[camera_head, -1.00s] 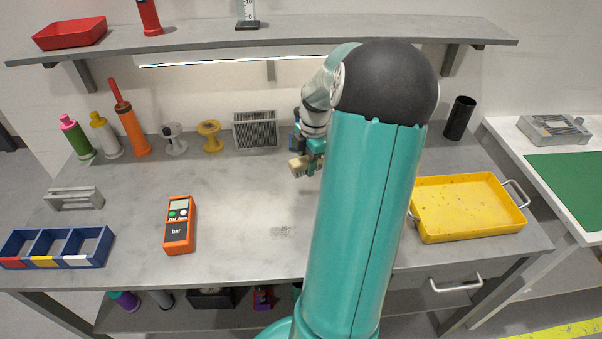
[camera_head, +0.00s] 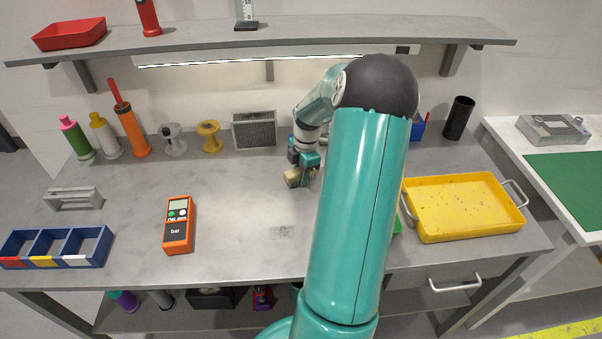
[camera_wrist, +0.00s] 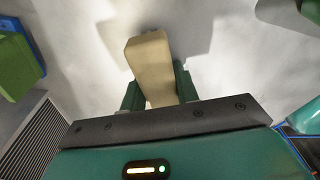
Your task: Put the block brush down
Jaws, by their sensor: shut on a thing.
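The block brush (camera_head: 292,178) is a small tan block, held at the end of my arm over the back middle of the grey workbench (camera_head: 240,215). My gripper (camera_head: 303,175) is shut on it. In the wrist view the brush (camera_wrist: 148,60) sticks out between the two dark green fingers of my gripper (camera_wrist: 158,92). The wrist view shows a shadow on the bench close by the brush. I cannot tell whether its underside touches the bench. My own arm hides part of the bench to the right.
An orange meter (camera_head: 179,225) lies left of centre and a yellow tray (camera_head: 465,235) sits at right. A grey vented box (camera_head: 254,130) and yellow spool (camera_head: 209,135) stand behind. A blue divided bin (camera_head: 57,248) is at front left. The middle bench is clear, with a dark smudge (camera_head: 282,231).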

